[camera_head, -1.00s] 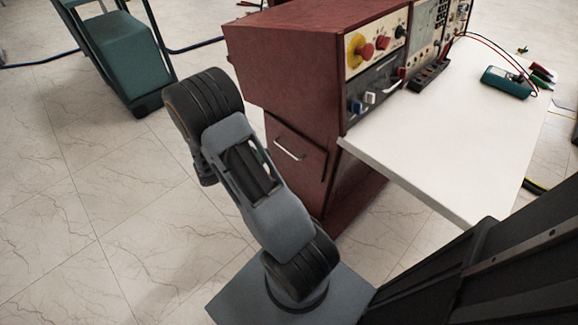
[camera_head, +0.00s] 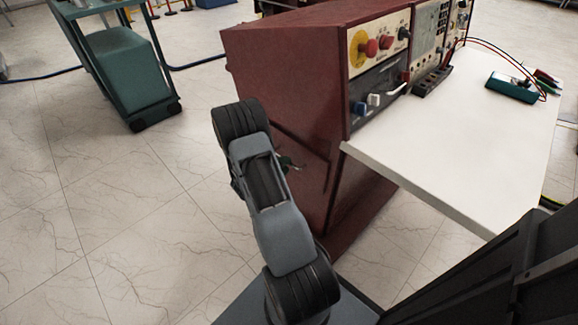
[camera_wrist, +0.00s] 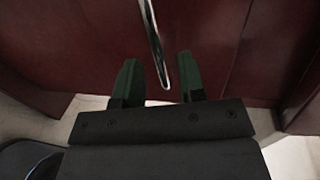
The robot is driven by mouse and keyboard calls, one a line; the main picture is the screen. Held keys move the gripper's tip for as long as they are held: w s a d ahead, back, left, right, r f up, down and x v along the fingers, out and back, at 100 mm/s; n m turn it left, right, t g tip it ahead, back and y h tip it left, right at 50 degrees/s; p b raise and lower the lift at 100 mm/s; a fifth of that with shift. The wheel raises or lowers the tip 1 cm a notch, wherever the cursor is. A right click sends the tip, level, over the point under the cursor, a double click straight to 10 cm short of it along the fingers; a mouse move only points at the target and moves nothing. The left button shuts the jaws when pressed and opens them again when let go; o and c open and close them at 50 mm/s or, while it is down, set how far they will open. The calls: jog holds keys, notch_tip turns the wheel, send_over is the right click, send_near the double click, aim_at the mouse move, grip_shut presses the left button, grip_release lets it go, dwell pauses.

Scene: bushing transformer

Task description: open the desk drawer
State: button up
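The dark red desk's drawer front (camera_head: 308,178) is on the end of the cabinet in the head view and looks shut. My arm hides its handle there. In the wrist view the drawer front (camera_wrist: 85,45) fills the upper part. The shiny metal handle (camera_wrist: 156,45) runs down from the top edge, its lower end between my fingertips in the picture. My gripper (camera_wrist: 160,80) is open, with a green finger on each side of the handle; I see no contact. In the head view my gripper (camera_head: 290,163) is mostly behind my arm, close to the drawer front.
A white worktop (camera_head: 455,135) juts out to the right of the cabinet. It carries a teal meter (camera_head: 513,88) with leads. A control panel (camera_head: 380,75) with knobs is above the drawer. A green cart (camera_head: 125,70) stands at the back left. The floor on the left is clear.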

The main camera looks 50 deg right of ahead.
jog(key=shift+x, duration=1.45)
grip_shut()
jog(key=shift+a, duration=0.1)
